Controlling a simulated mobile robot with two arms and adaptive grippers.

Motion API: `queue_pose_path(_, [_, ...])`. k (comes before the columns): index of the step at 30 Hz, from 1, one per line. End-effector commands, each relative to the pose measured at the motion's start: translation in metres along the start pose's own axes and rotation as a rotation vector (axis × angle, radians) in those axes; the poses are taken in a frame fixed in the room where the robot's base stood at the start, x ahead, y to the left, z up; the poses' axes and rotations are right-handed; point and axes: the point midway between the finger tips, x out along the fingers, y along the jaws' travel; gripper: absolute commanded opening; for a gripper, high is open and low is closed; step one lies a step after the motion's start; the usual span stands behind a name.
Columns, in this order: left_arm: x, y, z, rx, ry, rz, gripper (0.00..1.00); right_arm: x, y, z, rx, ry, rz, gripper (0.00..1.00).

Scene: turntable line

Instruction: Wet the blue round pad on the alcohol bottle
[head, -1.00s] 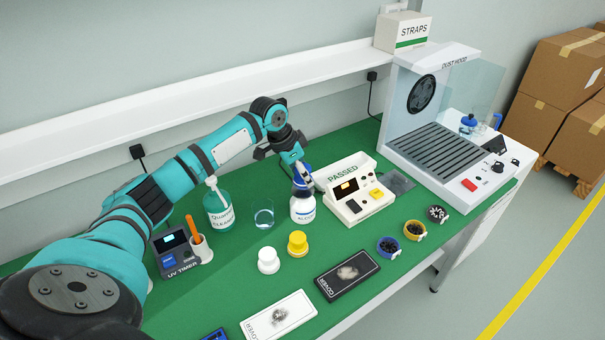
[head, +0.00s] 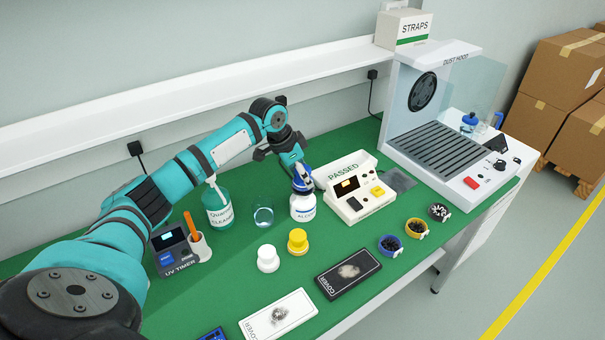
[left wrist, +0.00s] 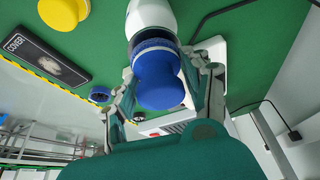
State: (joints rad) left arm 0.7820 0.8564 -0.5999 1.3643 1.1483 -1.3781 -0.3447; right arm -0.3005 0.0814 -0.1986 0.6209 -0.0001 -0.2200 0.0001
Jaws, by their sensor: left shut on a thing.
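The alcohol bottle (head: 303,208), white with a blue-lettered label, stands upright on the green bench; its white body also shows at the top of the left wrist view (left wrist: 150,17). My left gripper (head: 300,178) is above it, pointing down, shut on the blue round pad (left wrist: 159,82), with a finger on each side of the pad's knob. The pad's wide face is at the bottle's top and looks to be touching it. In the head view only a bit of blue shows there below the fingers. My right gripper is not in view.
A white pad (head: 268,259) and a yellow pad (head: 298,242) stand in front of the bottle. A glass (head: 263,217) and a green cleaner bottle (head: 218,206) are to its left. Black and white covers lie in front.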

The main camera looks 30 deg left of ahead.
Motion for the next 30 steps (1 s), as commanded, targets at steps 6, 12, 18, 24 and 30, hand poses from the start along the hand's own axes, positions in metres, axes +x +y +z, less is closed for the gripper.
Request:
queue_pose_path(6, [0.003, 0.000, 0.001, 0.000, 0.000, 0.000, 0.23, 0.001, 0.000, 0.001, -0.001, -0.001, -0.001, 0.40])
queue_pose_path(12, [0.005, 0.000, 0.002, 0.000, 0.000, 0.000, 0.23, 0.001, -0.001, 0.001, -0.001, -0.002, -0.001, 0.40])
queue_pose_path(18, [0.007, 0.000, 0.003, 0.000, 0.000, 0.000, 0.23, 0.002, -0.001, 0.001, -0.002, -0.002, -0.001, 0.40])
queue_pose_path(24, [0.009, 0.000, 0.004, 0.000, 0.000, 0.000, 0.23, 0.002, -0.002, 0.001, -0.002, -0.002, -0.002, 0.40])
queue_pose_path(30, [0.011, 0.000, 0.004, 0.000, 0.000, 0.000, 0.23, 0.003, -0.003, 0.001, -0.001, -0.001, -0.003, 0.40])
